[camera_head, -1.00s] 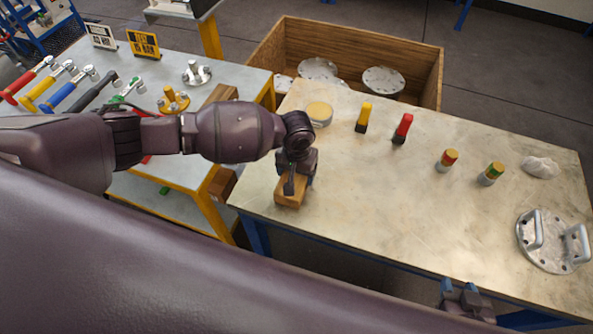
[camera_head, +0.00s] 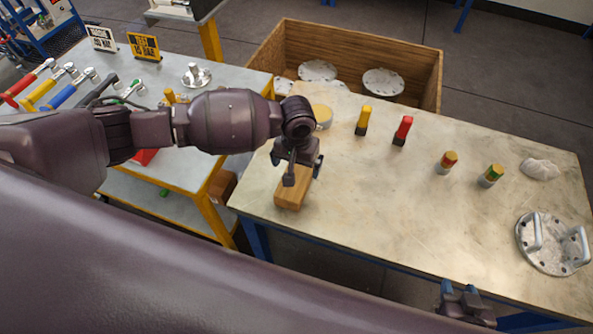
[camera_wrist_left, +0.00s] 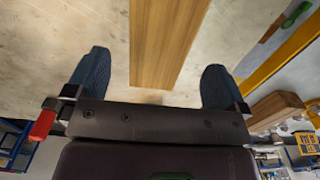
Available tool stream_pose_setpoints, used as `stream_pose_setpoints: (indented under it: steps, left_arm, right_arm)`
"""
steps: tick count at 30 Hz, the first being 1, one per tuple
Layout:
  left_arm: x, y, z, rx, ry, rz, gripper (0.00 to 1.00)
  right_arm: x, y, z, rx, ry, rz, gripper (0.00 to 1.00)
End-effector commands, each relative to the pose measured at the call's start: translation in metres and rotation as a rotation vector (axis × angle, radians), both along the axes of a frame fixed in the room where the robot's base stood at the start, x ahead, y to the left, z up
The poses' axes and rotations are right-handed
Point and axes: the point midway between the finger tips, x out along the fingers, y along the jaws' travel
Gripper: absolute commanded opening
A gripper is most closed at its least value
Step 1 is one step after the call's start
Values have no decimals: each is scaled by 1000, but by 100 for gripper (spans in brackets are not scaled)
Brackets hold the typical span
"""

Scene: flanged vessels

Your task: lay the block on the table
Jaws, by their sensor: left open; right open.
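The wooden block (camera_head: 293,192) lies on the near left part of the table (camera_head: 420,200). In the left wrist view the block (camera_wrist_left: 163,45) extends up from between the fingers, with a gap on each side. My left gripper (camera_head: 296,177) is open just above the block's far end and partly hides it; its two fingers also show in the left wrist view (camera_wrist_left: 155,82). My right gripper (camera_head: 467,298) is open at the table's near edge, low in the head view, and holds nothing that I can see.
On the table stand a yellow marker (camera_head: 362,121), a red marker (camera_head: 402,131), two small capped cylinders (camera_head: 447,163), a white cloth (camera_head: 540,168) and a handled flange (camera_head: 552,244). A wooden crate (camera_head: 430,75) with discs stands behind. The table's middle is clear.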

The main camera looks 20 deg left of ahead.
Motion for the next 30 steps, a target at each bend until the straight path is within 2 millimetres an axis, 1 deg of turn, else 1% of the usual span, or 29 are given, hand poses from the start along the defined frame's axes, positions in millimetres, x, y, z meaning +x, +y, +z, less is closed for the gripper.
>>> stream_pose_setpoints:
  steps: [1, 6, 12, 18, 30]
  left_arm:
    - [0, 0, 11, -1, -2, -1, 100]
    - [0, 0, 42, -1, -2, -1, 100]
    - [0, 0, 65, 0, -1, 0, 100]
    - [0, 0, 72, 1, 0, 0, 100]
    - [0, 0, 72, 1, 1, 0, 100]
  right_arm:
    - [0, 0, 0, 0, 1, 0, 43]
    - [-1, 0, 0, 0, 3, 0, 43]
    - [-2, 0, -1, 0, 5, -2, 43]
    - [-2, 0, -1, 0, 5, -2, 43]
    - [-2, 0, -1, 1, 6, -2, 43]
